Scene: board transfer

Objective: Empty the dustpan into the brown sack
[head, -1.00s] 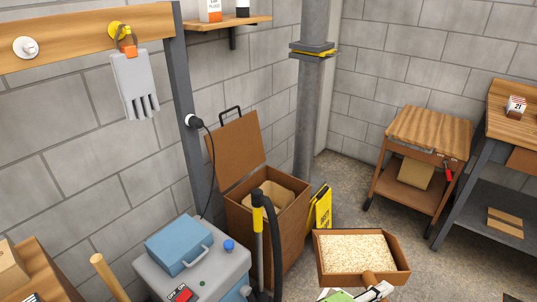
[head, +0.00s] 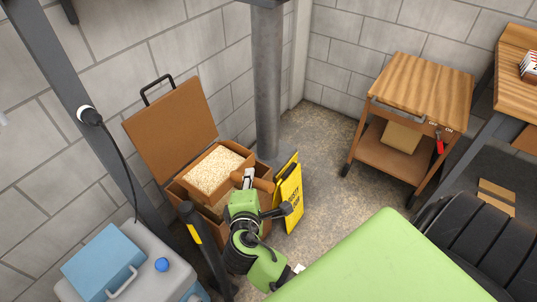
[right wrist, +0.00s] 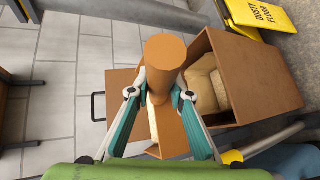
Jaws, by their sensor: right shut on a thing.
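The brown dustpan (head: 246,162), heaped with pale shavings (head: 214,170), is held over the open brown bin (head: 178,197) in the head view. The brown sack (right wrist: 207,82) stands open inside the bin in the right wrist view; the dustpan hides most of it in the head view. My right gripper (head: 249,180) is shut on the dustpan's handle, which shows as a thick brown cylinder (right wrist: 165,55) between the fingers in the right wrist view. The shavings lie in the pan; none are seen falling. My left gripper is not in view.
The bin's lid (head: 172,128) stands open against the wall. A yellow floor sign (head: 288,193) leans right of the bin, near a grey column (head: 267,80). A wooden cart (head: 420,82) stands at the back right.

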